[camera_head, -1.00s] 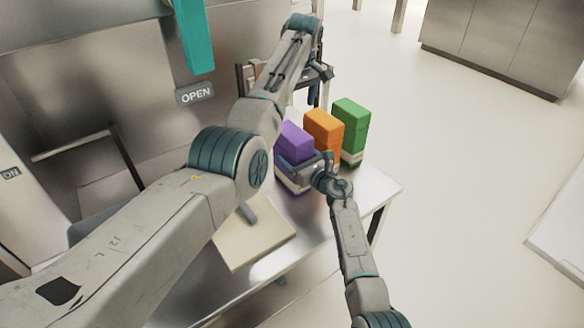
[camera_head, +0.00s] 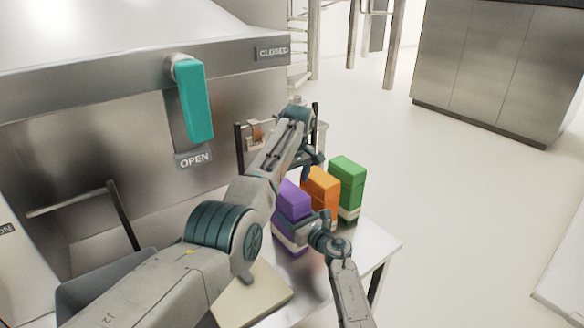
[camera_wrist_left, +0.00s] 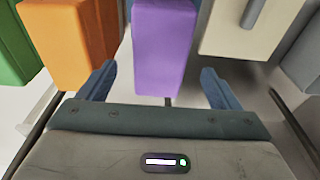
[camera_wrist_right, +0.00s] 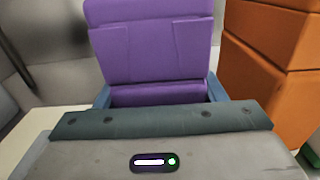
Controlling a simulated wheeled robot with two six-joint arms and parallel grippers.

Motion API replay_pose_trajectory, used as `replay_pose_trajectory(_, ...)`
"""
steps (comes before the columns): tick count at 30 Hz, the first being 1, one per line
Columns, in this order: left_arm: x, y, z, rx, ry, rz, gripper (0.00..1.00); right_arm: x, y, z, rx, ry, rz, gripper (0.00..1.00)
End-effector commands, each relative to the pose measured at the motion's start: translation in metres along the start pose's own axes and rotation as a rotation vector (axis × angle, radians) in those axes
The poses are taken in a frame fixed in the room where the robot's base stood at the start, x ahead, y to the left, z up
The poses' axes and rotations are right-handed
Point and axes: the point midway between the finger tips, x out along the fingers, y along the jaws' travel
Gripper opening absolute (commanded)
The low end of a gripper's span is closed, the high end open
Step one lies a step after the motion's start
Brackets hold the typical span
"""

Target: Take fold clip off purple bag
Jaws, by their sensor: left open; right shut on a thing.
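The purple bag (camera_head: 293,198) stands at the left end of a row of bags on the metal table. My right gripper (camera_head: 312,224) is shut on the lower part of the purple bag; in the right wrist view its fingers sit at both sides of the bag (camera_wrist_right: 150,45). My left gripper (camera_head: 308,166) hangs on the far side of the bags, open and empty. In the left wrist view the open fingers (camera_wrist_left: 160,84) point toward the purple bag (camera_wrist_left: 163,45), which shows between them. I cannot make out a fold clip in any view.
The orange bag (camera_head: 321,188) and green bag (camera_head: 348,180) stand close beside the purple one. A cream board (camera_head: 250,296) lies on the table (camera_head: 372,248) nearer me. A steel machine with a teal handle (camera_head: 196,100) is at the left.

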Motion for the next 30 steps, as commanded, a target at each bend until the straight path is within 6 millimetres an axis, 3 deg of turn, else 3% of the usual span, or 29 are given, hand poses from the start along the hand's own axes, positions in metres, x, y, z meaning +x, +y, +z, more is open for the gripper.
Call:
replay_pose_trajectory(3, 0.021, -0.001, 0.000, -0.001, -0.001, -0.001, 0.85, 0.000, 0.000, 0.002, -0.001, -0.002, -0.001, 0.23)
replay_pose_trajectory(9, 0.040, 0.000, -0.001, -0.001, 0.000, -0.001, 0.85, 0.000, -0.001, 0.002, -0.001, -0.002, -0.001, 0.23)
replay_pose_trajectory(21, 0.046, 0.000, -0.001, -0.001, 0.001, 0.001, 0.85, 0.000, -0.001, 0.002, -0.001, -0.002, -0.001, 0.23)
replay_pose_trajectory(29, 0.046, 0.000, -0.001, -0.001, 0.001, 0.001, 0.34, 0.000, -0.001, 0.002, -0.001, -0.003, -0.001, 0.23)
replay_pose_trajectory(30, 0.046, 0.000, -0.001, -0.001, 0.001, 0.001, 0.32, 0.000, -0.001, 0.002, -0.001, -0.003, -0.001, 0.23)
